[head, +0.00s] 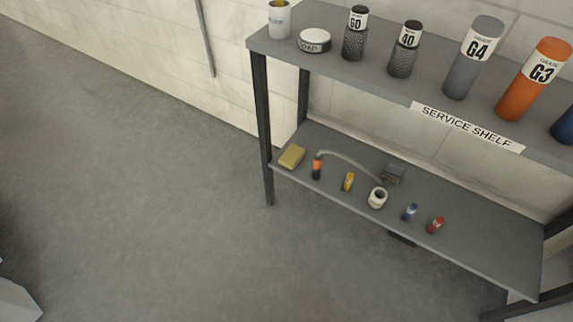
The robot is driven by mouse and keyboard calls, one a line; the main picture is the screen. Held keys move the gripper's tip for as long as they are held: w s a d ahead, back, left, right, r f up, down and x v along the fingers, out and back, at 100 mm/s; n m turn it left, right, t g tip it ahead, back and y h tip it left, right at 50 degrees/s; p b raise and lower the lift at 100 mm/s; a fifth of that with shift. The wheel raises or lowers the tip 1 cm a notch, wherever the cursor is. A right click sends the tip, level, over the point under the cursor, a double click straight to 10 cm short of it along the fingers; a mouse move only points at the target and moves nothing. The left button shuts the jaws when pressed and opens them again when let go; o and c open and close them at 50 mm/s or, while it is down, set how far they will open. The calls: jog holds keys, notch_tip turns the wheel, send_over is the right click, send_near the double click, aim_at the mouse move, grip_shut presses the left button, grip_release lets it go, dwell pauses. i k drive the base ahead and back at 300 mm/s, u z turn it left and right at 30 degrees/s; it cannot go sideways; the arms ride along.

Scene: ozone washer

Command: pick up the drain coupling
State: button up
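A short, white, hollow round piece (377,198), which looks like the drain coupling, stands on the lower board of the service shelf (480,250), near the middle of a loose row. Its dark opening faces up. A thin grey curved hose or handle (345,158) arches behind the row and comes down close to the white piece; I cannot tell whether they touch. My gripper is not in view.
Near the white piece are a yellow sponge (292,157), an orange-and-black item (317,168), and small yellow (348,181), blue (410,212) and red (436,225) cylinders. A dark grey block (393,174) sits behind. The upper board (400,98) overhangs, carrying bottles. Floor in front is clear.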

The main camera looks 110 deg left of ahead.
aim_at(318, 162)
jog(key=u, duration=5.2)
jog(key=i, duration=2.55)
jog(key=z, duration=2.8)
